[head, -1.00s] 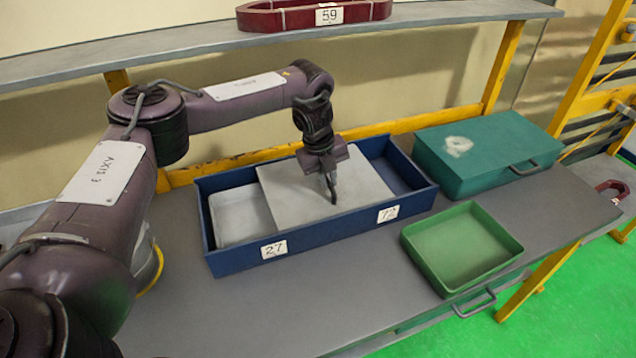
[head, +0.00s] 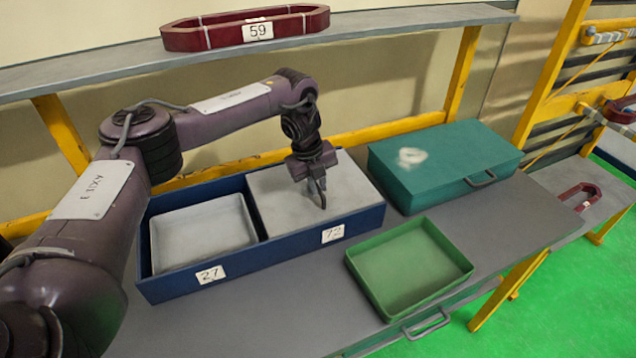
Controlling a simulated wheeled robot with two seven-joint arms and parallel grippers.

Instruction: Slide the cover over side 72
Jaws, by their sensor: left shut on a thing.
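The blue box (head: 255,263) stands on the workbench, with label 27 (head: 210,275) on its left side and label 72 (head: 333,234) on its right side. The flat grey cover (head: 275,205) lies over the right part of the box, the side labelled 72. The left part, side 27, is uncovered and shows a pale grey tray (head: 200,235). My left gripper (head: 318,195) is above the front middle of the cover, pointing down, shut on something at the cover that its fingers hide. My right gripper is not in view.
A green open tray (head: 410,268) sits right of the blue box. A teal lidded box (head: 445,165) stands behind it. A dark red ring labelled 59 (head: 245,28) lies on the shelf above. Bare bench lies in front of the blue box.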

